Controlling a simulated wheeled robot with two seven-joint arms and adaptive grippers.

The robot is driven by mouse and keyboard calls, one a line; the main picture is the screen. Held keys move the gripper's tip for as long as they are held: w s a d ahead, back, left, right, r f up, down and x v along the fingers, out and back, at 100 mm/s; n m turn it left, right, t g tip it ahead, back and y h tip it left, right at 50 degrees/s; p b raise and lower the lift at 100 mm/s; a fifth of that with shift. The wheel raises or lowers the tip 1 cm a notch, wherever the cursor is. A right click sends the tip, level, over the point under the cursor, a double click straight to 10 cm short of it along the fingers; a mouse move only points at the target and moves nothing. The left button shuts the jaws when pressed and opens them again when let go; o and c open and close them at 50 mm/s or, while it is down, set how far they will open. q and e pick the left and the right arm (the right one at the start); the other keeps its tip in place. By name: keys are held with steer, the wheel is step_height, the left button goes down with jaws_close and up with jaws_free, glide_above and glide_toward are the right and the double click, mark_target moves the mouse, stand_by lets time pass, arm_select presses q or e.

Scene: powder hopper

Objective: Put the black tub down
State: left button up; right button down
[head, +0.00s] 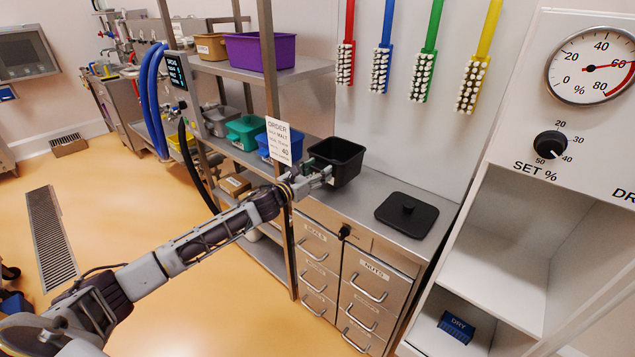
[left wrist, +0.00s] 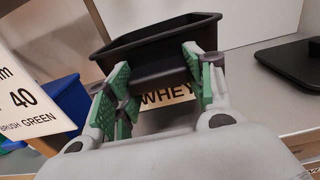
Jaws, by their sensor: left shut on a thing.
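The black tub (head: 346,169) is at the counter's left part in the head view, upright, its open top facing up. My left gripper (head: 318,180) reaches in from the left and is shut on the tub's near side. In the left wrist view, the green-padded fingers of the left gripper (left wrist: 160,85) close on the front of the black tub (left wrist: 150,45), above a label reading WHEY. The tub looks level and close to the counter (head: 376,192); I cannot tell whether its base touches it. My right gripper is not in view.
A flat black lid (head: 407,213) with a knob lies on the counter to the right. An order sign (head: 278,141) hangs on the shelf post left of the tub. A blue tub (head: 284,148) stands behind the sign. Counter between tub and lid is clear.

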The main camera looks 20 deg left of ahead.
arm_select(q)
steer(key=shift+f, duration=1.45)
steer(key=shift+f+b, duration=0.3)
steer(key=shift+f, duration=0.05)
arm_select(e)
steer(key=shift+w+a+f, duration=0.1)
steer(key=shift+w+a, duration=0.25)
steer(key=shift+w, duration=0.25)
arm_select(q)
steer(key=shift+f, duration=0.1)
steer(key=o, duration=1.3)
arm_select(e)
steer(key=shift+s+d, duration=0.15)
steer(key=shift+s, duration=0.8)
